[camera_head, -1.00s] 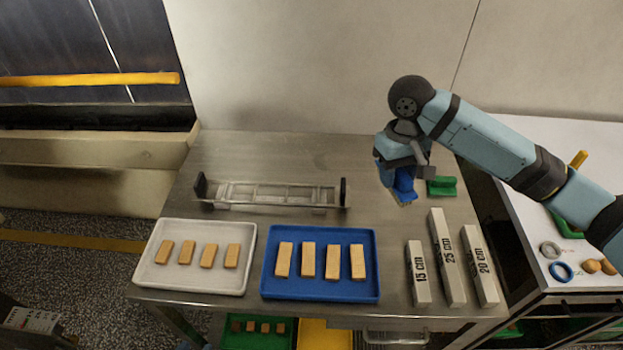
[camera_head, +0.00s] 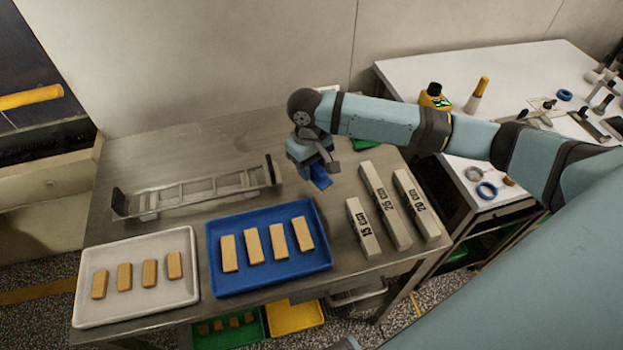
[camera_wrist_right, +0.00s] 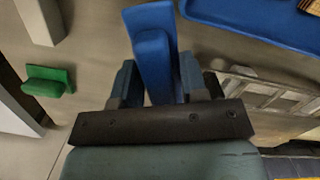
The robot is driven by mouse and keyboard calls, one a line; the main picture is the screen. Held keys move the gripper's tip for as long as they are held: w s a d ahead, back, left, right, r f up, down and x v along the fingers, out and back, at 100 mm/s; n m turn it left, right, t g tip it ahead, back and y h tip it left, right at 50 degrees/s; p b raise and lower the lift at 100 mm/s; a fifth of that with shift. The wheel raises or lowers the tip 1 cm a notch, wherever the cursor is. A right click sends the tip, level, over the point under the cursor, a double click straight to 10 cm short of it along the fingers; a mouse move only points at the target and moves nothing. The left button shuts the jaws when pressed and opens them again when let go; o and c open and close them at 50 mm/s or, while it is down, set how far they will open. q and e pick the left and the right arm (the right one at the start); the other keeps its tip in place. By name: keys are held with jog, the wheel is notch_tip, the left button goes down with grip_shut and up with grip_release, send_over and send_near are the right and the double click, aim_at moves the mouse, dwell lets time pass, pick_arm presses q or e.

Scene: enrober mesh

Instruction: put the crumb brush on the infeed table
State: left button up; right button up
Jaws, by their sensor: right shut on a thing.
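A blue block-shaped piece with a flat plate, which I take for the crumb brush (camera_head: 320,179), is in my right gripper (camera_head: 316,166) over the right back part of the steel table (camera_head: 200,150), which I take for the infeed table. In the right wrist view the brush (camera_wrist_right: 153,50) stands out between the two fingers of the right gripper (camera_wrist_right: 158,88), which are shut on it. Its far end points away from the wrist. I cannot tell whether it touches the tabletop. My left gripper is not in view.
A green piece (camera_head: 366,144) lies just right of the gripper. Gauge blocks (camera_head: 384,205) stand in front to the right. A blue tray (camera_head: 270,280) and a white tray (camera_head: 140,309) hold bars. A metal frame (camera_head: 200,190) lies behind them. A white table (camera_head: 470,70) stands right.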

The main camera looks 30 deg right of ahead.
jog(key=shift+f, duration=2.7)
jog(key=o, duration=0.7)
jog(key=shift+f, duration=0.1)
jog(key=r, duration=0.4)
jog(key=w+r, duration=0.1)
jog(key=r, duration=0.7)
jog(key=shift+w+a+r, duration=0.1)
jog(key=shift+w+a, duration=0.05)
jog(key=shift+w, duration=0.1)
